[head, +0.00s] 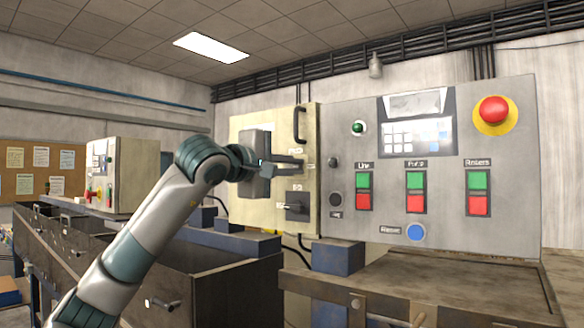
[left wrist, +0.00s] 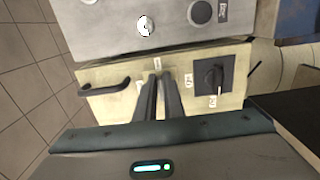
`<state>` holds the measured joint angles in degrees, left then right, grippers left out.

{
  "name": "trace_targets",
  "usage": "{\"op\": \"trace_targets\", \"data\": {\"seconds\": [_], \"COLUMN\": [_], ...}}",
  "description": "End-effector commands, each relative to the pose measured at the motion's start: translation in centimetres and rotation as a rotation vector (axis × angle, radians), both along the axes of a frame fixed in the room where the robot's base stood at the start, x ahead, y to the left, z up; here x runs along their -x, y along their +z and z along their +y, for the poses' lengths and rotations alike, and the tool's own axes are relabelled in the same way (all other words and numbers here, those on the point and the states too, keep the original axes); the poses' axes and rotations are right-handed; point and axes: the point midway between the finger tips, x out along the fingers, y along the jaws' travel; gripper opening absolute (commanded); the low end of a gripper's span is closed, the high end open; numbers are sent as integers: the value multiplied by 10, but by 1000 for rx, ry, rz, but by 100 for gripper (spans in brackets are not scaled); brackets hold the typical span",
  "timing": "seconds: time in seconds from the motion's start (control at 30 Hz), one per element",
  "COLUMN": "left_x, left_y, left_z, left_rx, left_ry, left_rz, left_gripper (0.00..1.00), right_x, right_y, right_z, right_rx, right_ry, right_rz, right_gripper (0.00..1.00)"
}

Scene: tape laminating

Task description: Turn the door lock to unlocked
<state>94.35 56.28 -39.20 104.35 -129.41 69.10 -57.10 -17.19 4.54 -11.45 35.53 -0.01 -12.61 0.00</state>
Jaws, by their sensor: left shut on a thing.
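The cream door panel (head: 255,140) is on the side of the grey control box, with a black pull handle (head: 299,125) near its top. My left gripper (head: 300,164) reaches the panel below that handle. In the left wrist view its two fingers (left wrist: 161,78) are close together, shut on the door lock. The lock is hidden by the fingers, so I cannot tell which way it points. Small labels sit around the fingertips. A black rotary switch (head: 297,207) is below the gripper; it also shows in the left wrist view (left wrist: 212,77). My right gripper is not in view.
The grey control box (head: 450,225) carries a red emergency button (head: 493,112), green and red push buttons and a blue button (head: 415,232). A key switch (left wrist: 145,25) sits close beside the door. Dark metal bins stand below at left.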

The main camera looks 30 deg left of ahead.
Motion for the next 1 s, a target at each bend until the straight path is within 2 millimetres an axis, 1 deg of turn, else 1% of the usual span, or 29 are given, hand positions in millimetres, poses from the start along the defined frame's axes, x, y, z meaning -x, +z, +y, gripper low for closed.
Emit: {"op": "trace_targets", "data": {"seconds": [0.1,0.13,0.17,0.2,0.53,0.67,0.77,0.87,1.0], "left_x": [0,0,0,0,1,6,14,28,51], "left_y": [-2,-2,-2,-1,-1,-2,-2,-3,-4], "left_z": [-1,-1,-1,-1,0,0,1,2,4], "left_rx": [-1,-1,-1,-1,0,1,0,0,-1], "left_ry": [-1,-1,-1,-1,0,-1,-1,0,0], "left_rz": [3,3,3,3,1,1,0,-3,-2], "left_gripper": [0,16,23,27,27,27,27,27,27], "right_x": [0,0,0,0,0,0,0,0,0], "right_y": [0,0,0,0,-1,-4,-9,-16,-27], "right_z": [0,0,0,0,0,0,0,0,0], "right_rx": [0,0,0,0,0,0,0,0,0], "right_ry": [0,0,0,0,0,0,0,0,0], "right_rz": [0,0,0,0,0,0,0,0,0], "right_gripper": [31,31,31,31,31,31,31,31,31]}}
